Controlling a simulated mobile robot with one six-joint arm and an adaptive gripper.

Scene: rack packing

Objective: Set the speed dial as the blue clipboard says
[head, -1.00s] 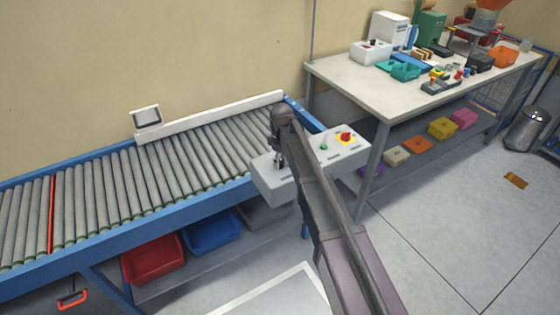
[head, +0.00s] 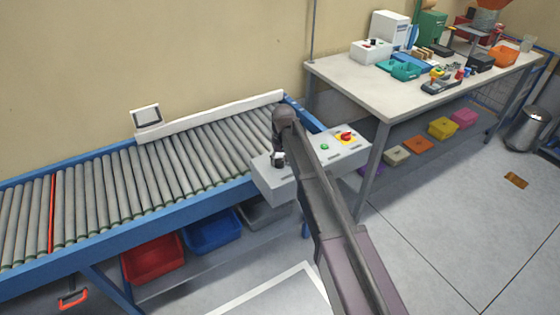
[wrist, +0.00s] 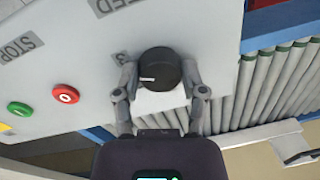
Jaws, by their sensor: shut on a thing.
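The black round speed dial (wrist: 162,66) sits on the grey control box (head: 276,188) at the conveyor's end. My gripper (wrist: 159,76) has one finger on each side of the dial and is shut on it. In the head view my gripper (head: 278,160) is low over the box's left part and hides the dial. A pale pointer line shows on the dial's lower left in the wrist view, and a label with a 3 (wrist: 121,57) lies just left of it. Other scale marks are hidden or out of view. I cannot make out a blue clipboard or its writing.
The box also has a red button (wrist: 66,94), a green button (wrist: 20,109) and a red emergency knob (head: 346,137) on yellow. The roller conveyor (head: 140,178) lies left of the box. A cluttered white table (head: 350,83) stands to the right.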

